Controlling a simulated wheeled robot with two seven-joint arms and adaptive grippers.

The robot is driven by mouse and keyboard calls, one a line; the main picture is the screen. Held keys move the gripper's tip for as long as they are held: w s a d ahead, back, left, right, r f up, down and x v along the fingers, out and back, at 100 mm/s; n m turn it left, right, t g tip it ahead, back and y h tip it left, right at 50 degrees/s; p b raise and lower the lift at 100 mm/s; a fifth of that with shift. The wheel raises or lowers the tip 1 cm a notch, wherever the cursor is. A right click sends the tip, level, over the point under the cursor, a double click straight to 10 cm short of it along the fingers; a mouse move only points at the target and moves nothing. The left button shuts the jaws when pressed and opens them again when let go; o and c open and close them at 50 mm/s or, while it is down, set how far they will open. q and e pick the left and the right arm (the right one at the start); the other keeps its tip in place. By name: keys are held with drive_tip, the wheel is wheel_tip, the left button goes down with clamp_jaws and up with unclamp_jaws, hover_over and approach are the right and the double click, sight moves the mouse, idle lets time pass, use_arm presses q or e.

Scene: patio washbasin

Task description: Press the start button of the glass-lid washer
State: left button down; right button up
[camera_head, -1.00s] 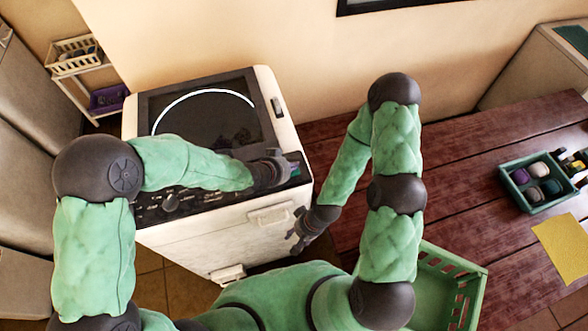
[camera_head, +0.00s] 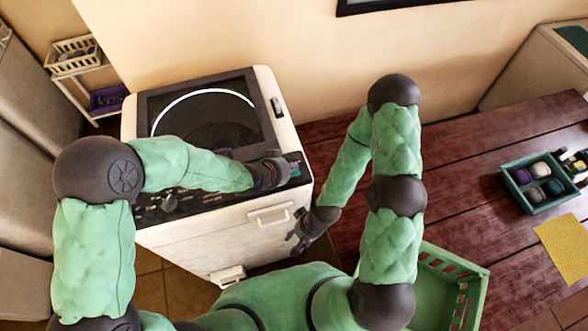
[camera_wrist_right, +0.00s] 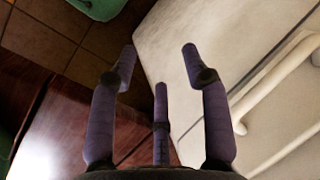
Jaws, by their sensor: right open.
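The washer (camera_head: 204,237) is white with a dark glass lid (camera_head: 205,115), which is shut. Its dark control panel (camera_head: 205,198) runs along the front top edge and carries a round knob (camera_head: 169,203). My left gripper (camera_head: 286,172) is over the right end of this panel, beside a small teal patch (camera_head: 297,172). It hides that part of the panel, and I cannot make out the start button or whether the fingers touch it. My right gripper (camera_head: 296,238) is open and empty, low by the washer's front right corner. Its spread fingers show in the right wrist view (camera_wrist_right: 160,68).
A wooden deck or table (camera_head: 465,150) lies to the right, with a teal tray (camera_head: 508,181) of several round items and a yellow cloth (camera_head: 562,246). A green crate (camera_head: 470,275) is near my right arm. A white handle (camera_head: 270,216) juts from the washer's front.

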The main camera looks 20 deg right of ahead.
idle(0.5)
use_arm(q)
drive_tip(key=shift+r+p, duration=0.6)
drive_tip(key=shift+r, duration=0.25)
drive_tip(key=shift+r+p, duration=1.95)
drive_tip(key=shift+r, duration=0.6)
drive_tip(key=shift+f, duration=0.1)
